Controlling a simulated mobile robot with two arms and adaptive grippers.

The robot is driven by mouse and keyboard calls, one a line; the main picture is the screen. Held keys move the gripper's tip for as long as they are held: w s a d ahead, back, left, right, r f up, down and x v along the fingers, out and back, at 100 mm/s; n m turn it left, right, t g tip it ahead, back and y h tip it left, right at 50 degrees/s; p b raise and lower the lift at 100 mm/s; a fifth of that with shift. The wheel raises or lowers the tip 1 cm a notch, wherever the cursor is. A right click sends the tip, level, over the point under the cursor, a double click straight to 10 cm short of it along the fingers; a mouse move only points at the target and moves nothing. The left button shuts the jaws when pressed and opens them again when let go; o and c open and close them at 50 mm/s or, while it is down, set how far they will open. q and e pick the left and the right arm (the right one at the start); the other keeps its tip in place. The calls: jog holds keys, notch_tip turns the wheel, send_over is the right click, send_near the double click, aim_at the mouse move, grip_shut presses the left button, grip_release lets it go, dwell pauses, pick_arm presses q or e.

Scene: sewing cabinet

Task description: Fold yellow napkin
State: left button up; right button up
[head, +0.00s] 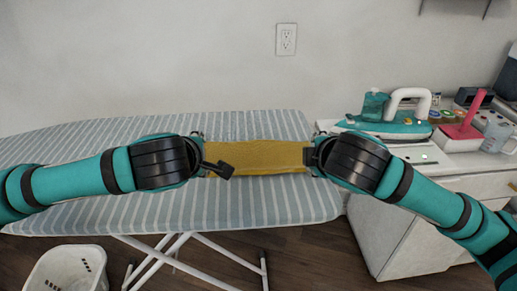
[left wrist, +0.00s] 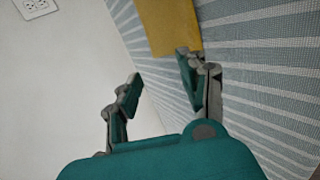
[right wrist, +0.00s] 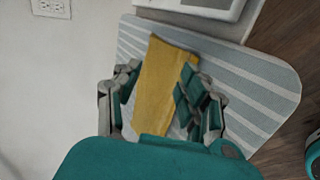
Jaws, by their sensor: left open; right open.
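The yellow napkin (head: 256,157) lies as a long, narrow strip on the striped ironing board, between my two grippers. Its right end is hidden behind my right gripper in the head view. My left gripper (head: 205,150) is at the napkin's left end; in the left wrist view its fingers (left wrist: 157,88) are spread and empty, with the napkin (left wrist: 168,22) just beyond one finger. My right gripper (head: 314,152) is at the right end; in the right wrist view its open fingers (right wrist: 158,88) stand on either side of the napkin (right wrist: 160,80).
The ironing board (head: 270,205) has bare cloth in front of and behind the napkin. A cabinet (head: 415,220) at right holds an iron (head: 390,125), a spray bottle (head: 374,105) and a pink-handled item (head: 465,120). A white basket (head: 68,270) stands on the floor at left.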

pick_arm(q)
jog(key=s+r, duration=0.4)
jog(key=r, duration=0.1)
pick_arm(e)
jog(key=s+r, duration=0.4)
jog(key=r, duration=0.1)
